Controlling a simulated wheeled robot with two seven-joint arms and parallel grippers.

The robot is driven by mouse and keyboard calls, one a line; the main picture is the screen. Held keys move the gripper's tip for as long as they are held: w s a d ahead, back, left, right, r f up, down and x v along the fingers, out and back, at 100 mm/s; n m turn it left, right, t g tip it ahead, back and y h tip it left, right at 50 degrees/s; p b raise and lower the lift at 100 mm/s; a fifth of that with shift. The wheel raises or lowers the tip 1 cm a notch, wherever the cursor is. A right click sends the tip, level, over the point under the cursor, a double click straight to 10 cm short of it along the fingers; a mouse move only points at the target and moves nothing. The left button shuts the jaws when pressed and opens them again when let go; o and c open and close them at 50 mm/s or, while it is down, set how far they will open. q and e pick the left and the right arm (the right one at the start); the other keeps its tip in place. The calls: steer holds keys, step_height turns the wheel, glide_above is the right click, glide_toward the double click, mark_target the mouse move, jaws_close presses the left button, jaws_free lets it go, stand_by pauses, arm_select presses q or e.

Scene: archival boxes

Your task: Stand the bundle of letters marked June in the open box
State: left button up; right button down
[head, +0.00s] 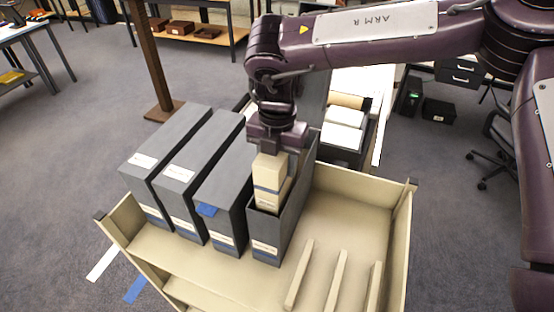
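My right gripper (274,148) points down over the open grey box (293,222), the rightmost in a row of grey boxes. It is shut on the top of a cream bundle of letters (269,171) with a blue band. The bundle is upright, its lower part between the box walls. A second cream piece with a blue band (268,199) shows just below it in the box; I cannot tell whether it is a separate bundle. No June mark is readable. The bundle's bottom is hidden. My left gripper is out of view.
Three closed grey boxes (156,170) with white labels stand left of the open box in a cream tray (362,187). Several cream dividers (333,280) stand at the tray's front right. White-topped items in a dark container (345,130) are behind. A brown post (148,60) stands behind left.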

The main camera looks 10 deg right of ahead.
steer(key=shift+f, duration=0.1)
steer(key=shift+f+b, duration=1.2)
steer(key=shift+f, duration=0.85)
steer(key=c, duration=0.6)
jaws_free()
steer(key=shift+r, duration=0.1)
step_height(320, 180, up, 6)
steer(key=p, duration=0.5)
